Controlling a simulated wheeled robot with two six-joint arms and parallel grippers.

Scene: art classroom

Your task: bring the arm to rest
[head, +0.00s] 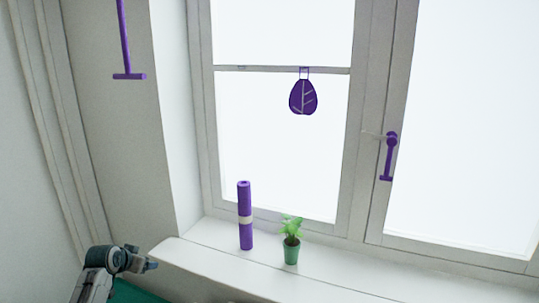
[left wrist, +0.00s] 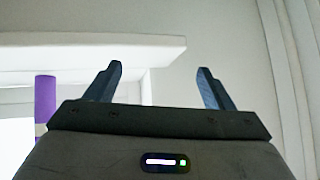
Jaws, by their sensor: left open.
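My left arm comes in at the lower left of the head view. Its gripper (head: 150,265) is beside the left end of the white window sill (head: 190,256). In the left wrist view the left gripper (left wrist: 160,88) has its two fingers wide apart, with nothing between them. The sill's pale edge (left wrist: 110,52) shows beyond the fingers. My right gripper is in neither view.
A purple roll (head: 246,232) with a pale band and a green potted plant (head: 291,254) stand on the sill. The roll also shows at the left wrist view's edge (left wrist: 45,98). A purple leaf ornament (head: 302,97) hangs at the window, left of a purple handle (head: 390,155).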

